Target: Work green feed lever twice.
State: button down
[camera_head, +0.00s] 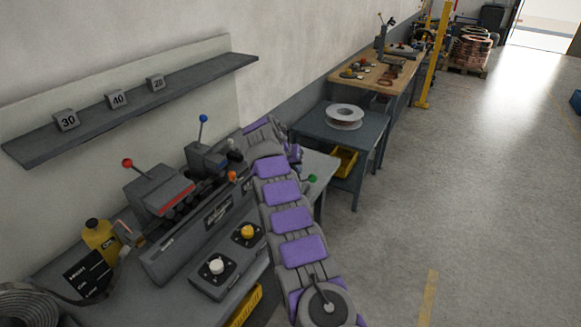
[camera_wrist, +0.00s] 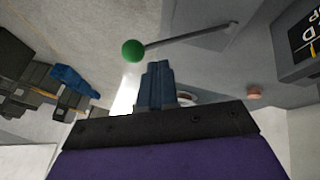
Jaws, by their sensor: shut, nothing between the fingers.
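The green feed lever shows in the wrist view as a green ball knob (camera_wrist: 133,50) on a thin grey rod, which runs right to a grey machine face. In the head view the green knob (camera_head: 312,179) stands out just right of my purple and grey arm, by the machine's right end. My gripper (camera_wrist: 158,68) has its blue-grey fingers together and empty. In the wrist view the fingertips sit just below and right of the green knob, with a small gap in the picture; contact cannot be told. In the head view my arm hides the lever's base and the fingers are not clear.
The machine also carries a red-knobbed lever (camera_head: 127,163), a blue-knobbed lever (camera_head: 203,118) and an orange knob (camera_head: 232,176). A control box (camera_head: 215,283) has white and yellow dials. A grey side table (camera_head: 301,125) bears a spool (camera_head: 344,114). The floor at right is clear.

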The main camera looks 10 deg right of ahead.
jog(key=shift+s+d+f+b, duration=0.15)
jog(key=shift+d+f+b, duration=0.3)
jog(key=shift+d, duration=0.25)
jog(key=shift+s+d+f+b, duration=0.1)
jog(key=shift+d+f+b, duration=0.2)
jog(key=shift+d+f, duration=0.25)
